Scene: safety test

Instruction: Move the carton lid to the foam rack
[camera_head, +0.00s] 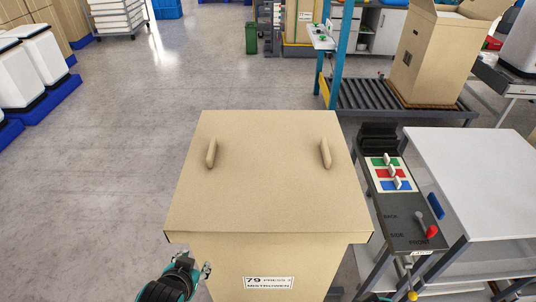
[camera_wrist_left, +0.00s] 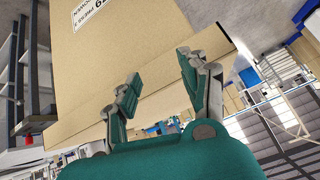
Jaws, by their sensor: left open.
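The tan carton lid (camera_head: 265,190) lies flat on the tall carton (camera_head: 235,275) in the head view. It has two upright tan handles, left and right. My left gripper (camera_head: 194,262) is at the carton's lower left front, below the lid's front edge and apart from both handles. In the left wrist view its teal fingers (camera_wrist_left: 158,72) are spread with nothing between them. They are in front of the carton's labelled wall (camera_wrist_left: 120,35) and the lid's edge. My right gripper is not in view. I cannot identify the foam rack with certainty.
A control panel (camera_head: 402,205) with coloured switches and a red knob stands close on the carton's right, beside a white table (camera_head: 480,175). A roller conveyor (camera_head: 375,96) bears an open box (camera_head: 435,60) at the back right. The floor (camera_head: 110,170) on the left is clear.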

